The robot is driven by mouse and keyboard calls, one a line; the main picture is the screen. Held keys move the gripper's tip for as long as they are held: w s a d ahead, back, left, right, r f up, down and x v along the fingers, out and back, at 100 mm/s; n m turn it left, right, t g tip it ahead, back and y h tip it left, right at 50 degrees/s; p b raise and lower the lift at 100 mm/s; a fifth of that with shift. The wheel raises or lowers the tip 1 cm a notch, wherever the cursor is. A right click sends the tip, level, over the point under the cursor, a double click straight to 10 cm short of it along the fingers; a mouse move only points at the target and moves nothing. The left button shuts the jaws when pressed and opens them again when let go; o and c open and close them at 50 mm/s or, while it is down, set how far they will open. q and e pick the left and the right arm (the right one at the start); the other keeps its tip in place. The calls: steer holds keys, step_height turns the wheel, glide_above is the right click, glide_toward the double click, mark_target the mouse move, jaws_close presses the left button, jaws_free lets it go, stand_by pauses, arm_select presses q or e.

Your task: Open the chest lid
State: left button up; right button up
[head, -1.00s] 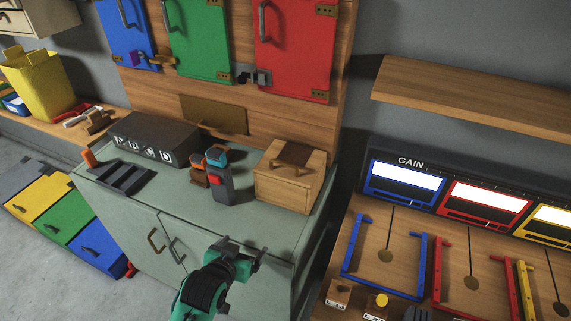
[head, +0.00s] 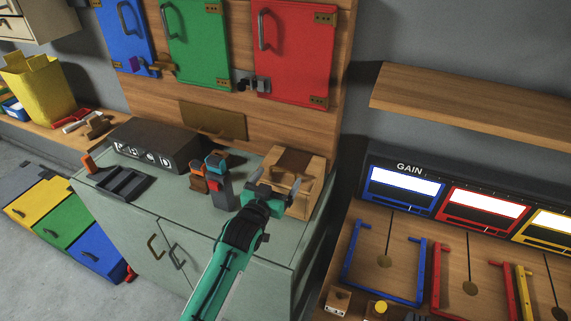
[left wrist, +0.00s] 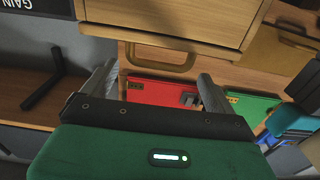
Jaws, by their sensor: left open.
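The chest is a small light-wood box (head: 318,178) on the right end of the grey-green cabinet top (head: 142,203). It also fills the upper part of the left wrist view (left wrist: 185,18). Its wooden loop handle (left wrist: 160,62) stands out from the box there and looks to lie between my finger lines; contact cannot be told. The lid looks closed. My left gripper (head: 280,188) is open and empty in front of the chest, hiding part of its front. Its two fingers show in the left wrist view (left wrist: 157,88). My right gripper is out of view.
Dark and orange-blue tools (head: 215,180) stand left of the chest. A dark case (head: 155,143) and a black tray (head: 124,184) lie further left. A red door (head: 292,50) hangs above. A wooden shelf (head: 470,105) and the GAIN panel (head: 400,188) are at right.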

mark_target(285, 174)
arm_select(q)
steer(key=x, duration=0.6)
steer(key=shift+w+p, duration=0.25)
steer(key=shift+p, duration=0.1)
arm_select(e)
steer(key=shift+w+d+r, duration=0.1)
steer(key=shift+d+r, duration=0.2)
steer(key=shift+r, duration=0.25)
arm_select(q)
steer(key=shift+c, duration=0.4)
